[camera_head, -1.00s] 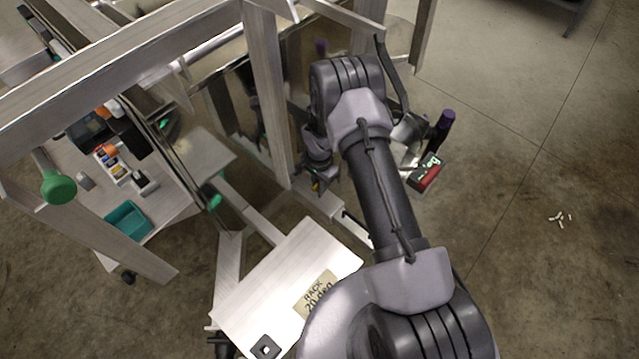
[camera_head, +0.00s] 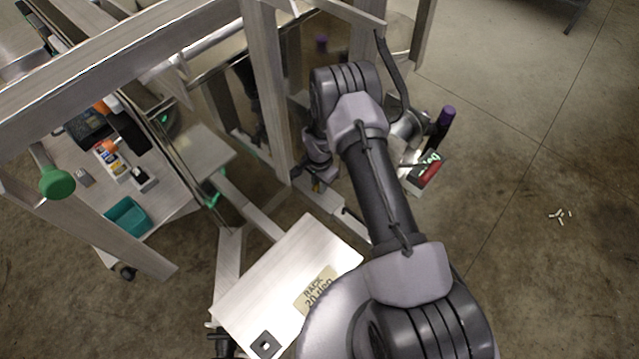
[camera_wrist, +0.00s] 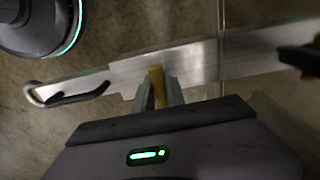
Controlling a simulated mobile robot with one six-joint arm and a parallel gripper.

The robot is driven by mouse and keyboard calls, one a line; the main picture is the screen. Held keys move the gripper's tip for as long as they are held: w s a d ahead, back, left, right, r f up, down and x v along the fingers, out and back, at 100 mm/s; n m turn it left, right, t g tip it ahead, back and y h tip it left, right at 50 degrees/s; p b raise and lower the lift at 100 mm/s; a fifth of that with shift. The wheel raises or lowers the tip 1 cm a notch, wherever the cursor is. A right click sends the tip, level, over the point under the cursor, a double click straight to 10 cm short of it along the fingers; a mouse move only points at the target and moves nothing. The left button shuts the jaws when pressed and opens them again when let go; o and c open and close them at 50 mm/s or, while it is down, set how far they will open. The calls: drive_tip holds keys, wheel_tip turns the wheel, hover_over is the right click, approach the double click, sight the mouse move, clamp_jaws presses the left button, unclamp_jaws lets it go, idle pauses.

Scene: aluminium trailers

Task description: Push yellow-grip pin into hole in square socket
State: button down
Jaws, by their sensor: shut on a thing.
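My gripper (camera_wrist: 157,92) is shut on the yellow-grip pin (camera_wrist: 157,78), whose yellow grip shows between the two fingers in the wrist view. The pin's tip is hidden. In the head view my gripper (camera_head: 318,184) is small and partly hidden beside the trailer frame, with a speck of yellow at it. A dark square piece with a light square hole, which looks like the square socket (camera_head: 256,346), is on the pale rack plate (camera_head: 270,290) at the bottom. My gripper is well above it in the picture, apart from it.
A trailer post (camera_head: 268,95) stands close left of my arm. A teal bin (camera_head: 128,216) is at the left.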

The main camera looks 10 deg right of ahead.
drive_tip(key=shift+f, duration=0.25)
drive_tip(key=c, duration=1.3)
unclamp_jaws()
wheel_tip(320, 180, up, 17)
drive_tip(key=p, duration=0.7)
drive_tip(key=shift+r, duration=0.15)
